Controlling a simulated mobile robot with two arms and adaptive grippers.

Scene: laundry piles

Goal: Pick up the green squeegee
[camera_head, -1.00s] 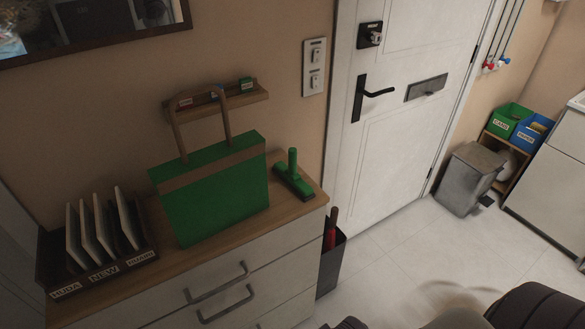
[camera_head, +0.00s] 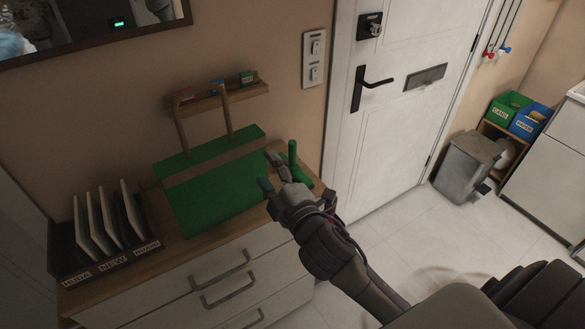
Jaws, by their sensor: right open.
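My right gripper (camera_head: 270,171) is open, over the dresser's right end, just left of and in front of the squeegee. One fingertip is near the squeegee and the other is in front of the green bag. No finger is visibly closed on anything. My left gripper is not in view.
A green bag (camera_head: 215,190) with tall handles stands close to the left of my right gripper. A file rack (camera_head: 120,256) holds several white panels at the dresser's left. A small wall shelf (camera_head: 240,94) hangs above. The white door (camera_head: 400,120) is at right.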

